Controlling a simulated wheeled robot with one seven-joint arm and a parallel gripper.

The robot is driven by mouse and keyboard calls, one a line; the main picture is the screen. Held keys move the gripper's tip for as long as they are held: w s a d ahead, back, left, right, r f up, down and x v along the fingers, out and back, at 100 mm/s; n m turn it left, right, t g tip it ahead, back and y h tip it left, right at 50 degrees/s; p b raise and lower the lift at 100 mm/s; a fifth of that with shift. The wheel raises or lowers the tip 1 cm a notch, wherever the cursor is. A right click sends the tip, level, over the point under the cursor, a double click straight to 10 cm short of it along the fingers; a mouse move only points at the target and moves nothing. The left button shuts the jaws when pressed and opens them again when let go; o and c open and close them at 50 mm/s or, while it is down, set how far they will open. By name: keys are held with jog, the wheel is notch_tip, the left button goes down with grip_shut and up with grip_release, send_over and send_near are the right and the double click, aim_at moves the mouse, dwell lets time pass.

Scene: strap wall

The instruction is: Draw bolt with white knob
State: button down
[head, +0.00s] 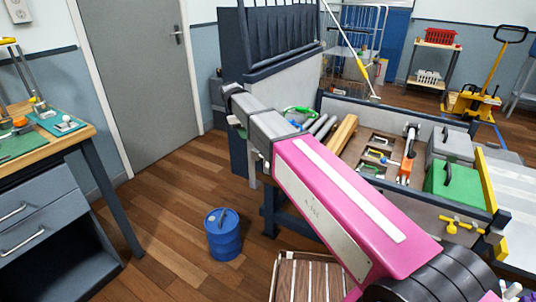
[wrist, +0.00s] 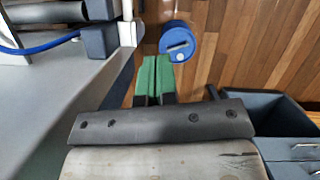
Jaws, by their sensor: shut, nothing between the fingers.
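I cannot make out a bolt with a white knob for certain in either view. In the head view, a pale, rod-like fitting (head: 411,132) stands at the back of the workbench, but it is too small to identify. A yellow fitting (head: 456,225) sits on the bench's front panel; no white knob is clear on it. My gripper shows in the wrist view with its two green fingertips (wrist: 154,62) together and nothing between them. It is out over the floor, to the left of the bench and apart from these fittings. In the head view my pink arm hides part of the bench.
A blue drum (head: 222,234) stands on the floor and also shows in the wrist view (wrist: 177,41). A green case (head: 453,186) and a grey case (head: 450,146) sit on the workbench. A drawer desk (head: 38,220) stands at left. Open floor lies between.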

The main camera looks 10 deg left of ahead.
dwell(0.3)
send_near(261, 157)
jog(key=s+f, duration=0.4)
jog(key=shift+s+f, duration=0.2)
jog(key=shift+f, duration=0.2)
jog(key=shift+s+d+f, duration=0.1)
jog(key=shift+d+f, duration=0.1)
jog(key=shift+d, duration=0.45)
jog(key=shift+s+d+f, duration=0.15)
jog(key=shift+d+f, duration=0.1)
jog(key=shift+d, duration=0.4)
jog(key=shift+s+d+f, duration=0.1)
jog(key=shift+d+f, duration=0.1)
jog(key=shift+d, duration=0.45)
jog(key=d, duration=0.1)
jog(key=s+d, duration=0.1)
jog(key=d, duration=0.1)
jog(key=s+d, duration=0.1)
jog(key=shift+d, duration=0.15)
jog(key=shift+w, duration=0.1)
